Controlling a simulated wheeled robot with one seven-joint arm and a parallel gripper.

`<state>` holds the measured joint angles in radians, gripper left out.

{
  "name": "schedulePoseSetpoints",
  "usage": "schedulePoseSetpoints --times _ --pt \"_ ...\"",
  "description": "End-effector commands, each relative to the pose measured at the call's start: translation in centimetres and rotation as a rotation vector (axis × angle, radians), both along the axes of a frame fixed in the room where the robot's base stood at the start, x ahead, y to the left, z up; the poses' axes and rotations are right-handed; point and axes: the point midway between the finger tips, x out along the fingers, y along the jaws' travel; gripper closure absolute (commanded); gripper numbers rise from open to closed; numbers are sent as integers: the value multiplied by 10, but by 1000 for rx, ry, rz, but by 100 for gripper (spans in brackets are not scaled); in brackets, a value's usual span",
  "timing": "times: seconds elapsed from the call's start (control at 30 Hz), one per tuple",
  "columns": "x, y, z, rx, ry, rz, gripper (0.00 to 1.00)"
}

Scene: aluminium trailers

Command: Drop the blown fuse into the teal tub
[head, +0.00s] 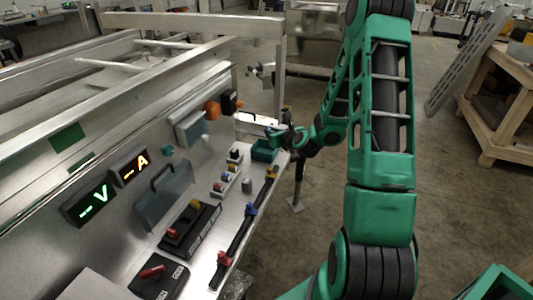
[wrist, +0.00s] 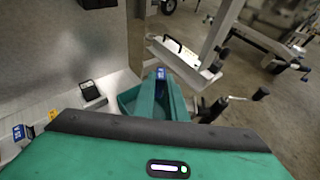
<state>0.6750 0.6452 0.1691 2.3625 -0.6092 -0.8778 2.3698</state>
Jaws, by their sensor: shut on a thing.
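My gripper (head: 275,131) is at the far end of the bench, slightly above the teal tub (head: 264,153). It is shut on a small blue fuse, the blown fuse (wrist: 160,74), which shows at the fingertips in the wrist view. The fingers of my gripper (wrist: 160,82) hide part of the tub (wrist: 127,98), whose open left side shows behind them. The fuse appears over or near the tub's far part; I cannot tell its exact height above the rim. In the head view the fuse is too small to make out clearly.
Two lit meters (head: 130,166) and an orange lamp (head: 212,110) are on the upright panel. Open floor lies right of the bench.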

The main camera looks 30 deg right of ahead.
Motion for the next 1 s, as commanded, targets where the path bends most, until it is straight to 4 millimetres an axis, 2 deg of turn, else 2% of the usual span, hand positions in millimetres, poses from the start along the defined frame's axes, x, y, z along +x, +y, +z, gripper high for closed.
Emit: schedulePoseSetpoints --times 0.43,0.87,0.9,1.0 --pt "0 1 -45 3 2 0 100" --pt "0 1 -52 1 0 1 100" --pt "0 1 -52 1 0 1 86" --pt "0 1 -52 1 0 1 67"
